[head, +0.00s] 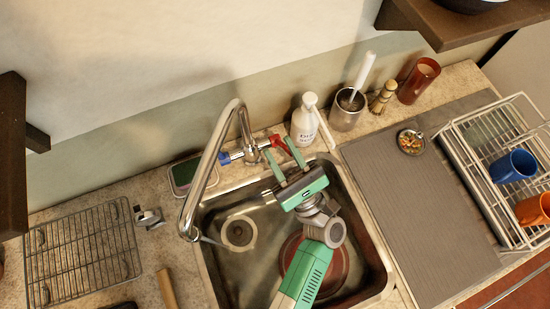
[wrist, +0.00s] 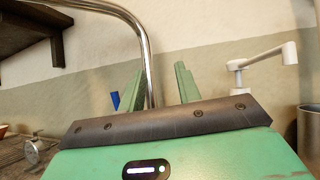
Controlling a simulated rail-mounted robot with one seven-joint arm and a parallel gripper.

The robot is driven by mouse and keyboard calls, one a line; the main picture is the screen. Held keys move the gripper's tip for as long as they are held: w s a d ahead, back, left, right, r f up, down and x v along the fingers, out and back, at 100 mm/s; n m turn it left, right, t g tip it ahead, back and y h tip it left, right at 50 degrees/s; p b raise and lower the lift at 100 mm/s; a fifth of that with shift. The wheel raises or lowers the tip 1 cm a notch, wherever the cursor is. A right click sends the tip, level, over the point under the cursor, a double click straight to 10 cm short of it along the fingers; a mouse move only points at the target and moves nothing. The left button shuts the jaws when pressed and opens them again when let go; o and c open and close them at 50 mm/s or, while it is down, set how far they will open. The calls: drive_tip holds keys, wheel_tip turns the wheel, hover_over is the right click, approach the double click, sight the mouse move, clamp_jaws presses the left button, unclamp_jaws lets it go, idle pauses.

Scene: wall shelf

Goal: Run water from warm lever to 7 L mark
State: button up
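The chrome faucet (head: 207,160) arches over the steel sink (head: 378,262). Its red lever (head: 278,142) is on the right of the base and its blue lever (head: 224,158) on the left. My gripper (head: 281,155) is open above the back of the sink, its green fingers apart and pointing at the red lever. The tips look close to it; I cannot tell whether they touch. In the wrist view the fingers (wrist: 160,85) are apart with the faucet pipe (wrist: 150,50) beyond, the blue lever (wrist: 115,100) at left; red is hidden. No water stream or litre mark is visible.
A white soap bottle (head: 304,122) and a metal cup with a brush (head: 347,112) stand behind the sink. A sponge dish (head: 183,176) sits left of the faucet. A reddish-brown round dish (head: 338,281) lies in the sink. A dish rack (head: 470,155) stands at right.

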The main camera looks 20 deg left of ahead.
drive_tip(key=s+d+r+p, duration=0.1)
drive_tip(key=s, duration=1)
drive_tip(key=shift+s+d, duration=0.15)
drive_tip(key=shift+s, duration=0.1)
drive_tip(key=shift+c, duration=0.3)
